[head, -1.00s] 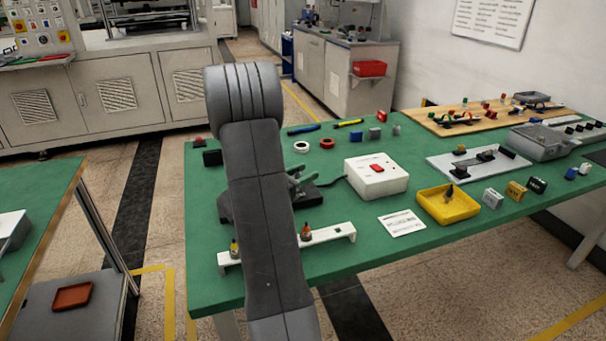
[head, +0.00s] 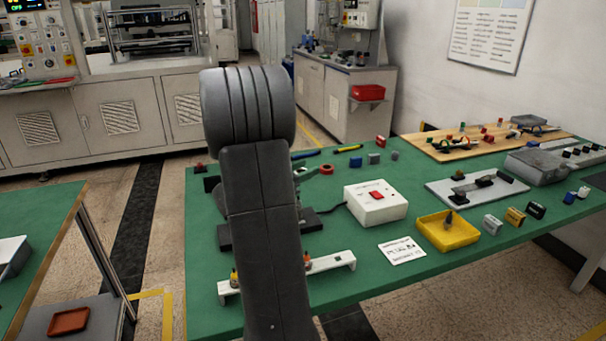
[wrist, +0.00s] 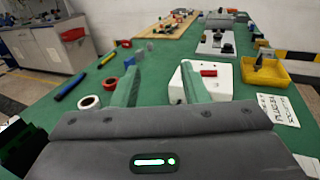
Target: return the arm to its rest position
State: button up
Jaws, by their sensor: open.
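The green table (head: 350,290) holds a yellow tray (head: 437,236), a white box (head: 372,206), a white rail (head: 335,262) and a printed card (head: 402,250). A white ring (wrist: 90,102), a blue marker (wrist: 69,87) and a red ring (head: 326,169) lie near the gripper.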

notch_tip(320, 180, down, 10)
jog(key=shift+r+b, duration=0.1)
jog(key=shift+b, duration=0.6)
jog(key=shift+r+p, duration=0.5)
jog(key=shift+f, duration=0.2)
